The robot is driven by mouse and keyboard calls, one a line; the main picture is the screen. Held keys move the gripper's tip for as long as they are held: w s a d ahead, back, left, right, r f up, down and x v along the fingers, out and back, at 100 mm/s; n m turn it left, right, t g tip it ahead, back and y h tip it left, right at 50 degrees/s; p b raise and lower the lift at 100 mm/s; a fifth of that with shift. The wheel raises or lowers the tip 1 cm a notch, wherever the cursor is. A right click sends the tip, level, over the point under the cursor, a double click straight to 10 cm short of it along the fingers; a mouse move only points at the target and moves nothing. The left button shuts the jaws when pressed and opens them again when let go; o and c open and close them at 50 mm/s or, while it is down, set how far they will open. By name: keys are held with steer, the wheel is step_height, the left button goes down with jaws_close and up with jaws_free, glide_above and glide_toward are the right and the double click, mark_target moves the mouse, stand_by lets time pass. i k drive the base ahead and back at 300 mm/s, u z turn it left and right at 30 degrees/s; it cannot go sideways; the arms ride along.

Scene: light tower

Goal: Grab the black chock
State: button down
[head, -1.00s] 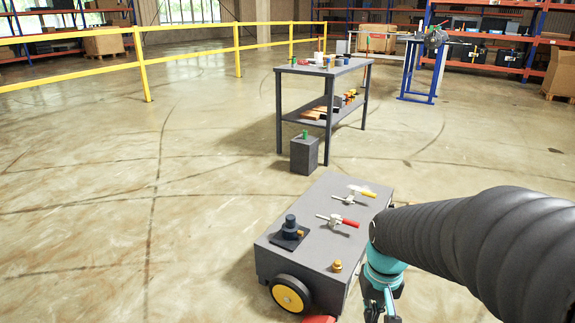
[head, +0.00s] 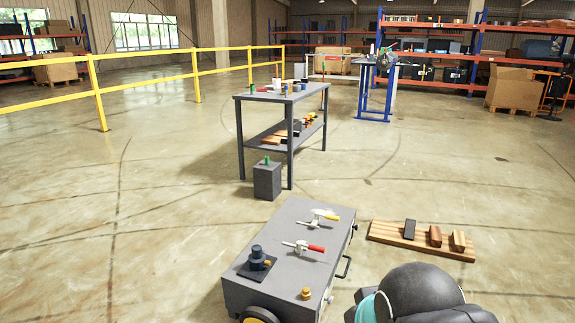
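The black chock (head: 409,229) stands at the left end of a slatted wooden pallet (head: 385,236) on the floor, right of the grey wheeled cart. Two brown chocks, a nearer one (head: 435,236) and a farther-right one (head: 457,241), sit beside it on the same pallet. My arm shows at the bottom right, below the pallet and apart from it. My gripper's fingers are outside the picture, so its opening is hidden.
The grey cart (head: 262,283) carries valves with red and yellow handles and has a side handle. A grey table (head: 257,97) and a small grey block (head: 267,182) stand behind it. Yellow railing (head: 93,78) runs at left. Floor right of the pallet is clear.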

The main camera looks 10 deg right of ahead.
mark_target(408, 235)
steer(key=k, duration=1.65)
steer(key=z, duration=1.9)
steer(key=i, duration=6)
steer(key=u, duration=0.8)
